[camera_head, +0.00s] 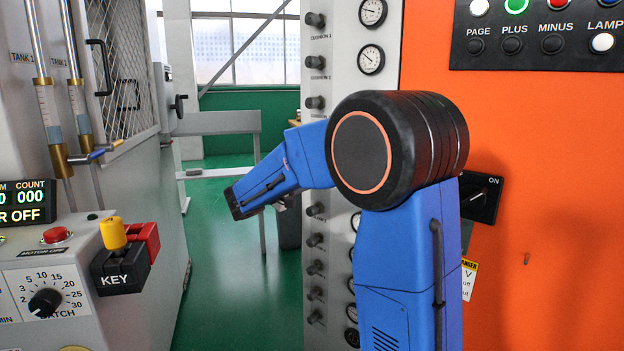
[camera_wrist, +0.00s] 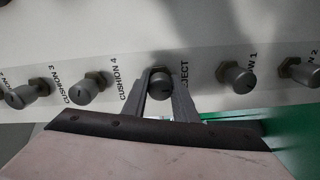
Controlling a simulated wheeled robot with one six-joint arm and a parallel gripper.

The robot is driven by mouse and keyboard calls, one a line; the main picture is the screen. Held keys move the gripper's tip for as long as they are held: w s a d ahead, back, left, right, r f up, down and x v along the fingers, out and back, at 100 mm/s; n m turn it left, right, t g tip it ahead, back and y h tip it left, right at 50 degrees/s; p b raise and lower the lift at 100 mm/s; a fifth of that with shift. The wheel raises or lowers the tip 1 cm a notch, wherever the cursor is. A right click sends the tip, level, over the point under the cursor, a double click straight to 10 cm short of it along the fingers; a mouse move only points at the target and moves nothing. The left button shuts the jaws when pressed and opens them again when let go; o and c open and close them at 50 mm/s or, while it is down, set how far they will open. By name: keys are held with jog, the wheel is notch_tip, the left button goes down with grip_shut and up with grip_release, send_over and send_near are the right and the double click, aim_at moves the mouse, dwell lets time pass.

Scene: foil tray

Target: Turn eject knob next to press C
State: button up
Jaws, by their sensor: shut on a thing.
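The eject knob (camera_wrist: 161,80) is a grey knob in a row on a pale panel, with its label "EJECT" partly covered in the wrist view. My gripper (camera_wrist: 159,92) has its two fingers on either side of this knob and is shut on it. In the head view my blue arm reaches left across the panel (camera_head: 343,75), and its own links hide the gripper and the eject knob. Which press the panel belongs to is not readable.
The cushion 4 knob (camera_wrist: 84,92) and a blow 1 knob (camera_wrist: 239,79) flank the gripped knob closely. In the head view, gauges (camera_head: 371,58) line the panel. An orange cabinet (camera_head: 560,200) stands right, a grey machine with a key switch (camera_head: 120,262) left.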

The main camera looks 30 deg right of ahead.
dwell(0.3)
jog(key=o, duration=1)
jog(key=shift+o, duration=0.2)
jog(key=v, duration=1.2)
dwell(1.4)
